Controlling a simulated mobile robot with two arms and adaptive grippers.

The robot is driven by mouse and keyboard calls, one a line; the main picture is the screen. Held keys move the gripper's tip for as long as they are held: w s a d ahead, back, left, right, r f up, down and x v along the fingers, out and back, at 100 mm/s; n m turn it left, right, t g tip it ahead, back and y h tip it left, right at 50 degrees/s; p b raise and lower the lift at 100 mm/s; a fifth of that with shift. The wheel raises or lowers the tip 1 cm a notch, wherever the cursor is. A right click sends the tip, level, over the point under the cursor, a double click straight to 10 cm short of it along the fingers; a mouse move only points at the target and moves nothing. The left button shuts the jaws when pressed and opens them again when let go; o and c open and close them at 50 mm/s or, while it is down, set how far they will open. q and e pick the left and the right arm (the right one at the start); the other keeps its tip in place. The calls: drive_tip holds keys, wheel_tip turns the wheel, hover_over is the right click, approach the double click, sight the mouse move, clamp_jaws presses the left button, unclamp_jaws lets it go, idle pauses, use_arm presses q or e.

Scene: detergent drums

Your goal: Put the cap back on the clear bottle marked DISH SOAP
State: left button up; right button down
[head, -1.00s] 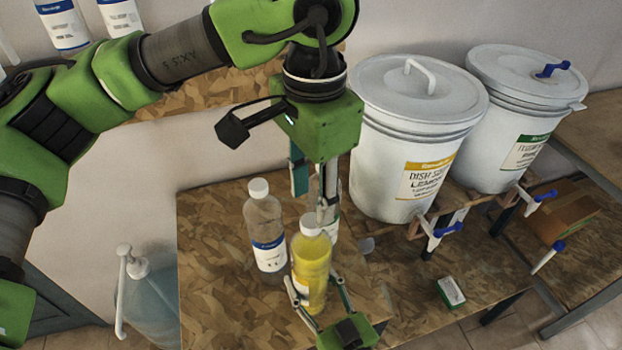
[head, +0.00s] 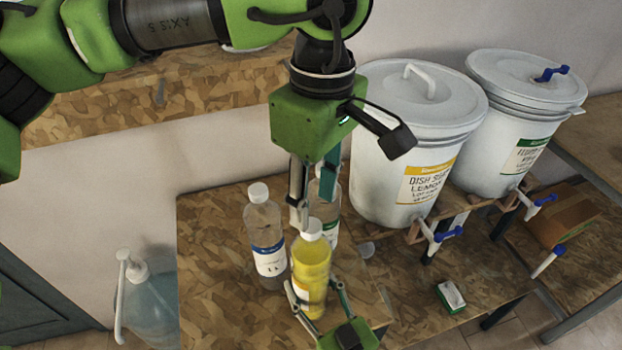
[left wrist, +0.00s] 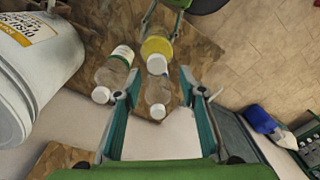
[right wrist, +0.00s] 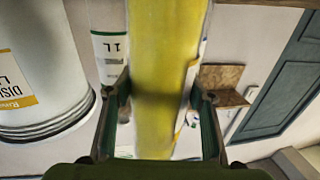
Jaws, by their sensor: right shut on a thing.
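The bottle with yellow liquid (head: 312,267) stands upright at the table's front, with a white cap (head: 312,229) on its neck; its label is too small to read. My right gripper (head: 318,296) is shut around its lower body, and the yellow body fills the middle of the right wrist view (right wrist: 165,80). My left gripper (head: 313,205) is open and points down just above the capped top. In the left wrist view the cap (left wrist: 157,64) shows between and beyond the spread fingers (left wrist: 154,92); nothing is gripped there. Whether the cap is fully tight cannot be told.
A capped clear bottle with a blue label (head: 265,240) stands close left. A green-labelled clear bottle (head: 328,215) stands behind, partly hidden by my left gripper. Two white drums (head: 385,150) (head: 500,120) with taps stand right. A small green-and-white box (head: 451,297) lies right; the table's left part is clear.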

sight(311, 225)
use_arm(q)
drive_tip(key=n, duration=0.6)
drive_tip(key=shift+r, duration=0.25)
drive_tip(key=n, duration=0.6)
drive_tip(key=shift+w+r, duration=0.15)
drive_tip(key=shift+r, duration=0.05)
drive_tip(key=n, duration=0.5)
drive_tip(key=shift+w+a+r+n, duration=0.15)
drive_tip(key=shift+r+n, duration=0.1)
drive_tip(key=shift+n, duration=0.15)
drive_tip(key=n, duration=0.6)
drive_tip(key=shift+w+r+n, duration=0.2)
drive_tip(key=shift+r+n, duration=0.1)
drive_tip(key=shift+f, duration=4.05)
